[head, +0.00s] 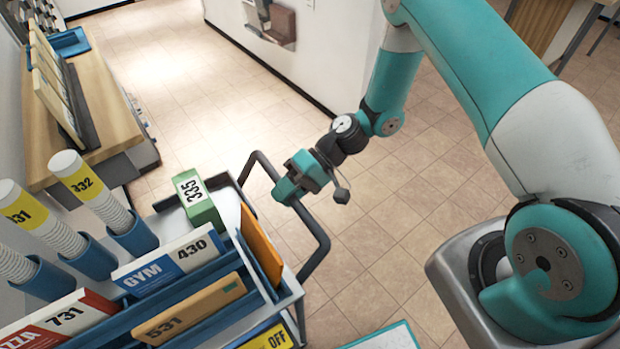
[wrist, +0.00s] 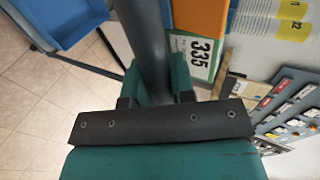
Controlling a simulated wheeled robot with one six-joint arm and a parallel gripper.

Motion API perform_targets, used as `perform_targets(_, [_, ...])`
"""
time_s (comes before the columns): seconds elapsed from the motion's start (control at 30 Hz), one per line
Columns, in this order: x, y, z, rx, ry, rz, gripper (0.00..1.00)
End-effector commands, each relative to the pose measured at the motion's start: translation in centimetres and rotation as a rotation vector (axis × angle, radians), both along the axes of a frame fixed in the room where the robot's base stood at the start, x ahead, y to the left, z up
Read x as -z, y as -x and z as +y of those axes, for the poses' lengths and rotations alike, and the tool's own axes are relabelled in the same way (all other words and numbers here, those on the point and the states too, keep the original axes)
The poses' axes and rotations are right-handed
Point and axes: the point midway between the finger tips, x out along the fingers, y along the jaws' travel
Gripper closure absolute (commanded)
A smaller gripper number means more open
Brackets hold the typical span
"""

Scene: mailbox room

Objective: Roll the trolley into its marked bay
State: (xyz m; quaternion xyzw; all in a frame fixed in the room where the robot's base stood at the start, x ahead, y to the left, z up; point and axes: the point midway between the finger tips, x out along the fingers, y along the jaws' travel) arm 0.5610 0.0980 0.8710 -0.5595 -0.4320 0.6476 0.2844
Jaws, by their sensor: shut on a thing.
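The trolley (head: 291,290) stands at the lower left in the head view, loaded with mail and tubes. Its dark handle (head: 322,240) sticks out on the right side. My gripper (head: 285,190) is shut on the handle's bar. In the wrist view the bar (wrist: 146,40) runs between the two fingers (wrist: 158,88).
A wooden counter (head: 105,105) stands at the left. A white wall (head: 340,50) stands at the back. Tiled floor (head: 390,235) is clear right of the handle.

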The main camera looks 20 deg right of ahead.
Motion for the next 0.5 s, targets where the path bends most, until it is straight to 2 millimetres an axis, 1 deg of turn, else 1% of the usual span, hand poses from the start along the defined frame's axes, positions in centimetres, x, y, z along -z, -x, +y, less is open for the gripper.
perform_targets(0.1, [0.0, 0.4, 1.6, -0.002, 0.0, -0.001, 1.0])
perform_targets(0.5, [0.0, 1.7, 6.6, -0.004, -0.002, 0.001, 1.0])
